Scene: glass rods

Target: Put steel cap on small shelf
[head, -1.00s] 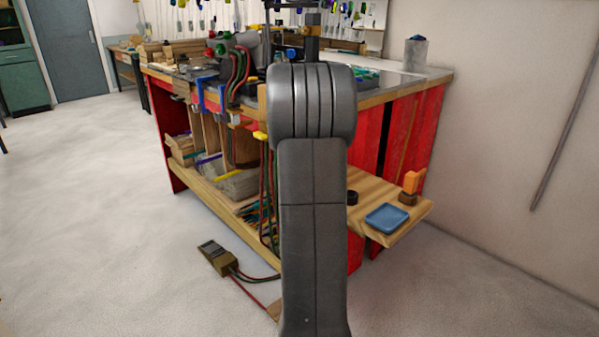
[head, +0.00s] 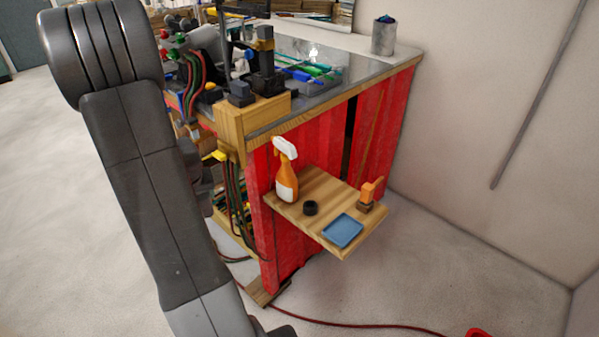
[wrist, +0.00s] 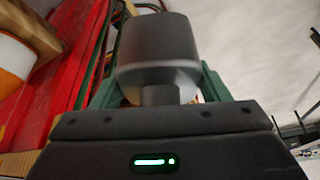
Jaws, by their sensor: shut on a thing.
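The steel cap (wrist: 158,45) is a grey, smooth, rounded cylinder in the wrist view. My gripper (wrist: 158,92) is shut on it, with green fingers on either side. The small shelf (head: 318,190) is a wooden board on the red end panel of the bench, right of centre in the head view. A spray bottle (head: 287,172), a black ring (head: 310,208), a blue tray (head: 343,231) and an orange item on a brown base (head: 368,195) stand on it. In the head view my arm covers the left side, and I cannot make out the cap there.
The workbench top (head: 345,75) rises above and behind the shelf, with clamps and glass rods on it. A grey canister (head: 383,36) stands at its back corner. In the wrist view the spray bottle (wrist: 14,58) is close at the left. Bare shelf shows between the small items.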

